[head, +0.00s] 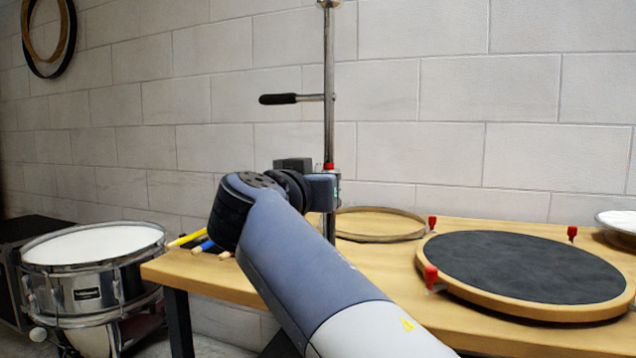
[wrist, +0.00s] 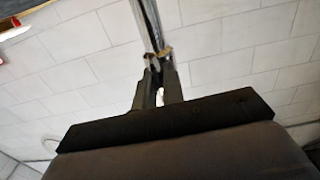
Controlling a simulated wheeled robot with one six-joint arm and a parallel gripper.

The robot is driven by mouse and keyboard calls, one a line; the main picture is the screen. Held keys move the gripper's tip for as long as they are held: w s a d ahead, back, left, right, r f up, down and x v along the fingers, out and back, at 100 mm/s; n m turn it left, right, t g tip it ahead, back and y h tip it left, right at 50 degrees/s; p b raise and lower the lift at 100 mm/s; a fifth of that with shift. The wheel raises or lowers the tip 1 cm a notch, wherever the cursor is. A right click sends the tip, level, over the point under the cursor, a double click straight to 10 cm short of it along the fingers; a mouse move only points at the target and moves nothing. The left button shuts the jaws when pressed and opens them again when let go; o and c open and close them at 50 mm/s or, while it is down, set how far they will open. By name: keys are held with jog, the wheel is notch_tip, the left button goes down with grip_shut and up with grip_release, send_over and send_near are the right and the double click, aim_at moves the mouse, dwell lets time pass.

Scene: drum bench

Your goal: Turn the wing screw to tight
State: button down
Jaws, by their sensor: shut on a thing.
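A chrome stand pole (head: 329,60) rises behind the bench, with a red collar (head: 329,166) low on it. In the wrist view the pole (wrist: 148,22) runs up from between my fingertips. My gripper (wrist: 158,68) is shut on a small part at the pole's clamp, which I take to be the wing screw. The fingers cover most of the screw, so its wings and their angle cannot be made out. A small tan piece (wrist: 165,52) shows just above the right fingertip. In the head view my wrist hides the screw and the fingertips.
A side lever with a black grip (head: 278,99) sticks out left from the pole. A black practice pad (head: 520,266) with red clamps lies on the wooden bench (head: 400,290), with a wooden hoop (head: 378,223) behind it. A snare drum (head: 92,247) stands at left.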

jog(key=c, duration=1.5)
grip_release()
jog(key=p+v, duration=0.1)
jog(key=v, duration=0.9)
jog(key=shift+s+p, duration=0.35)
jog(key=shift+p, duration=0.05)
jog(key=shift+a, duration=0.15)
jog(key=b+x, duration=0.1)
jog(key=x, duration=1)
jog(key=shift+b, duration=0.4)
jog(key=shift+s, duration=0.1)
